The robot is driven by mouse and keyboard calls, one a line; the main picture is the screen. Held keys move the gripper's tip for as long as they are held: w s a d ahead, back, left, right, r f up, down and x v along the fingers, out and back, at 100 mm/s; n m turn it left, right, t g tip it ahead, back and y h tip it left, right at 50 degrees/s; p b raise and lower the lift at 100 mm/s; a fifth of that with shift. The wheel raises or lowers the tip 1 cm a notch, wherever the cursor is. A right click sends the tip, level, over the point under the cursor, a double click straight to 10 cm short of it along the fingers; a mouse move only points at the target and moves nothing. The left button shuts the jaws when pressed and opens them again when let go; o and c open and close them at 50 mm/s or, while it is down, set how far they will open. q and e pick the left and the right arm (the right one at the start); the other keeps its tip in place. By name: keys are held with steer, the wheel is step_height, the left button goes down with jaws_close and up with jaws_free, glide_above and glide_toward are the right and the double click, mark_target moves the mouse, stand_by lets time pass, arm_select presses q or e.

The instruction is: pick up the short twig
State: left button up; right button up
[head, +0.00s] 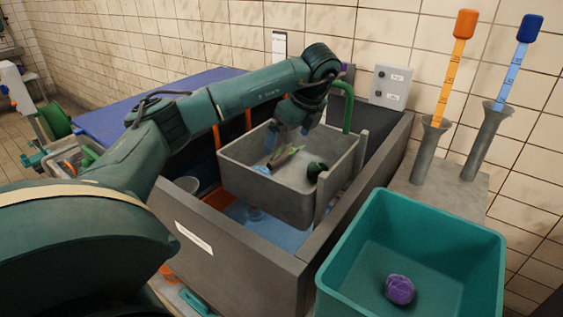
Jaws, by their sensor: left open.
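A grey tray (262,188) sits in the open top of the dark grey tank. In it lies a small brownish twig-like piece with a green bit (286,158), which I take for the short twig; it is too small to be sure. My left gripper (288,137) reaches in from above, with its fingers pointing down over the tray's back left part. It is open, above and close to the twig-like piece, with nothing seen between the fingers. I cannot tell whether it touches. My right gripper is out of view.
A dark green lump (316,170) and a pale bluish piece (261,170) also lie in the tray. A teal bin (462,233) at front right holds a purple lump (399,290). Orange (454,75) and blue (517,72) gauges stand in grey holders behind it. The tray's walls surround the gripper.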

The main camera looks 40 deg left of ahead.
mark_target(280, 155)
arm_select(q)
steer(key=shift+x, duration=3.15)
steer(key=shift+s+a, duration=0.1)
steer(key=shift+r, duration=0.1)
steer(key=c, duration=0.9)
